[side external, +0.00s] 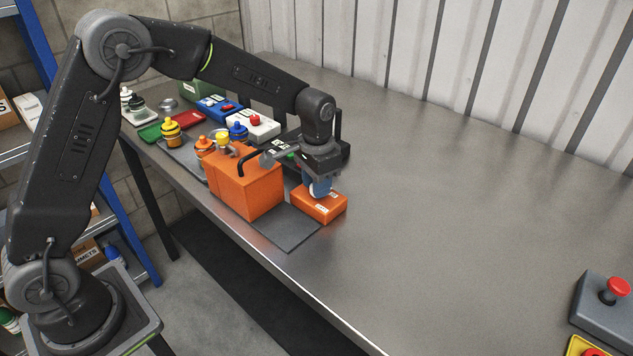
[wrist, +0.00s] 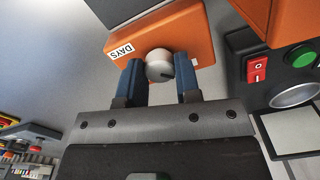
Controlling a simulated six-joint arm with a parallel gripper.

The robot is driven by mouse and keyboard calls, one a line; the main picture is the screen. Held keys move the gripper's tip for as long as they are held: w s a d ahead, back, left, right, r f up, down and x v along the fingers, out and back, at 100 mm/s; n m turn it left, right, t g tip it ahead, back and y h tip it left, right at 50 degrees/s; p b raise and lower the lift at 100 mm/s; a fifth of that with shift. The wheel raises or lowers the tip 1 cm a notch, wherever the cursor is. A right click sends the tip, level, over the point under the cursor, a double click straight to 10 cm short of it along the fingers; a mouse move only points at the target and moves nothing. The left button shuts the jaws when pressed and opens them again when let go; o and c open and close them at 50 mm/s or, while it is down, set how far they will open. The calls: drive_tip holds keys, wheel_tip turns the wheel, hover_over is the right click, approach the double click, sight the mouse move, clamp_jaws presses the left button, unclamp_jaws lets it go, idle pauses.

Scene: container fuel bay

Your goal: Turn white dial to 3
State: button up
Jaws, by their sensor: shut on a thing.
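The white dial (wrist: 159,66) is a round knob on an orange box (wrist: 187,28) with a white label reading "DAYS". A dark mark shows on the dial's face; I cannot read any numbers around it. My gripper (wrist: 160,82) has its two blue fingers on either side of the dial and is shut on it. In the side external view my gripper (side external: 319,188) points down over the small orange box (side external: 321,207), and its fingers hide most of the dial.
A larger orange box (side external: 245,184) with a black handle stands close left of my gripper. A black unit with a green button (wrist: 303,57) and a red switch (wrist: 257,70) is beside the dial box. Several coloured boxes and bottles stand behind. The table's right side is clear up to a red stop button (side external: 614,288).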

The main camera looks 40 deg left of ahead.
drive_tip(key=o, duration=0.9)
drive_tip(key=shift+r, duration=7)
drive_tip(key=s+a+r+n+t, duration=0.1)
drive_tip(key=s+r, duration=0.2)
drive_tip(key=s, duration=0.3)
drive_tip(key=s+a+r+t, duration=0.1)
drive_tip(key=s+r+t, duration=0.15)
drive_tip(key=s, duration=0.45)
drive_tip(key=s+f, duration=0.1)
drive_tip(key=s, duration=0.3)
drive_tip(key=s+a+f+n+t, duration=0.1)
drive_tip(key=s, duration=0.4)
drive_tip(key=s+f+n+t, duration=0.1)
drive_tip(key=s+f, duration=0.1)
drive_tip(key=s, duration=0.2)
drive_tip(key=shift+s+a+f, duration=0.1)
drive_tip(key=shift+s+a, duration=0.25)
